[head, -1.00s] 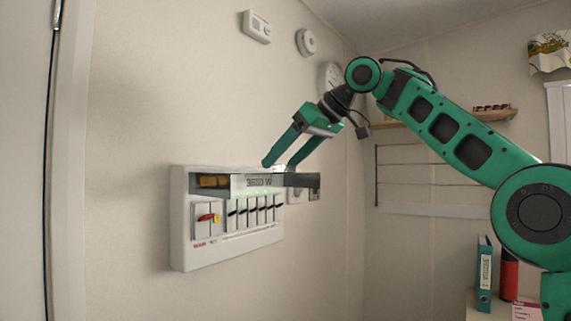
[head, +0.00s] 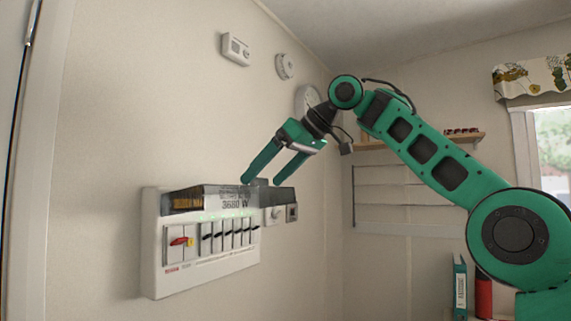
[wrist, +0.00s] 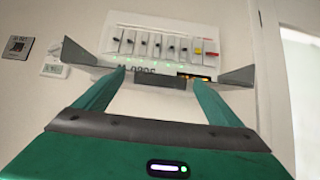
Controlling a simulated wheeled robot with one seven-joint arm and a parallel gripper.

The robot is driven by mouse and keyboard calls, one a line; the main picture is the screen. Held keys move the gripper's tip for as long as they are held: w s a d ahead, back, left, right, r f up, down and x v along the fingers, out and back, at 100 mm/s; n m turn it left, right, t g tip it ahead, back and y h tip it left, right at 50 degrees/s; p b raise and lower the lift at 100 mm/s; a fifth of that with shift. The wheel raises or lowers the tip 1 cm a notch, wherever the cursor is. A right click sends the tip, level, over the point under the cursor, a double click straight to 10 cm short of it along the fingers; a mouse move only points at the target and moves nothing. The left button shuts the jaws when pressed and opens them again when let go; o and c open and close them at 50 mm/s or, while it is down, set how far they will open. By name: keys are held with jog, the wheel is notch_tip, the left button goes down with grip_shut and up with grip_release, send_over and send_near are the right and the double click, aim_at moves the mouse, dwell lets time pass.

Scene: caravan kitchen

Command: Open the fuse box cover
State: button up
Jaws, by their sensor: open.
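The fuse box (head: 153,245) is a white wall unit with a row of black switches, a red lever and a yellow part, all exposed. Its smoky see-through cover (head: 283,197) stands out from the wall along the top, swung up off the switches, with "3680 W" showing through it. In the wrist view the cover's grey side flap (wrist: 238,77) juts toward me. My gripper (head: 261,182) is open at the cover's outer edge. In the wrist view its fingers (wrist: 147,95) are spread either side of the cover's dark lip (wrist: 160,80); I cannot tell whether they touch it.
A thermostat (head: 236,48), a round detector (head: 285,66) and a clock (head: 308,99) are on the wall above. A wall socket (head: 274,215) is right of the box. A shelf (head: 460,140) and a window (head: 553,140) are farther right. A door frame (head: 52,160) stands left.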

jog(key=v, duration=0.8)
jog(key=shift+d+r, duration=0.1)
jog(key=shift+d, duration=0.05)
